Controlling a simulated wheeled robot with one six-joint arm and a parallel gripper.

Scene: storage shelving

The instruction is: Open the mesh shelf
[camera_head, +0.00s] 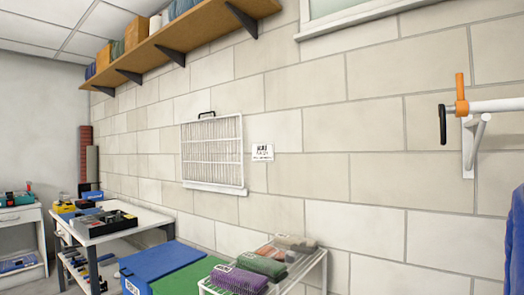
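The mesh shelf (213,155) is a white wire panel standing upright, flat against the block wall, in the middle of the view. A small black handle (207,114) sits on its top edge. A white ledge or rail (215,188) runs along its bottom edge. My gripper is not in view, so I cannot see whether it is open or shut.
A long wooden shelf (180,40) on black brackets runs above. Below stand a white rack (283,281) with folded items, blue and green bins (160,262) and a tool table (100,228). A wall bracket (470,145) with an orange-and-black fitting is at right.

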